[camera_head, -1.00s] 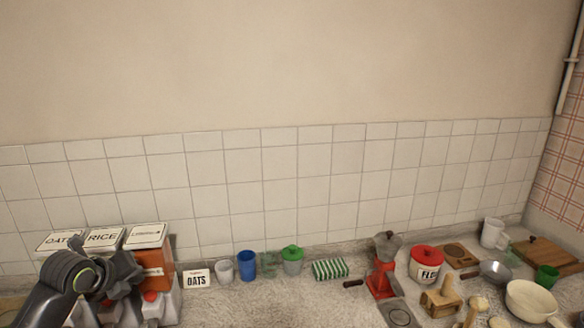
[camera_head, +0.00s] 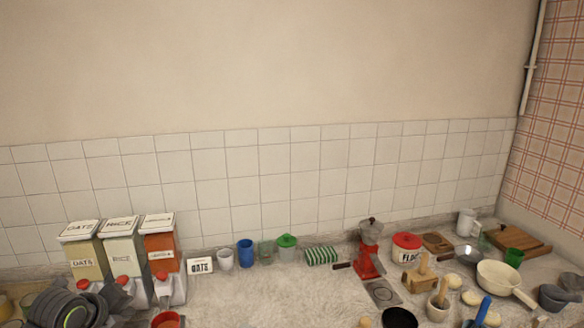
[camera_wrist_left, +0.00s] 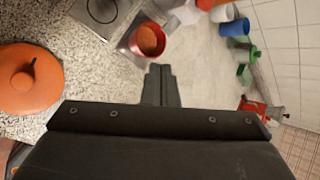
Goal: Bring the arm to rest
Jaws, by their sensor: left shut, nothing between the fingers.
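My right arm and gripper are not in view.
Oats, rice and orange-filled dispensers (camera_head: 120,250) stand at the left by the wall. An orange lidded pot (camera_wrist_left: 28,80) is beside the left gripper. Mid-counter is fairly clear.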

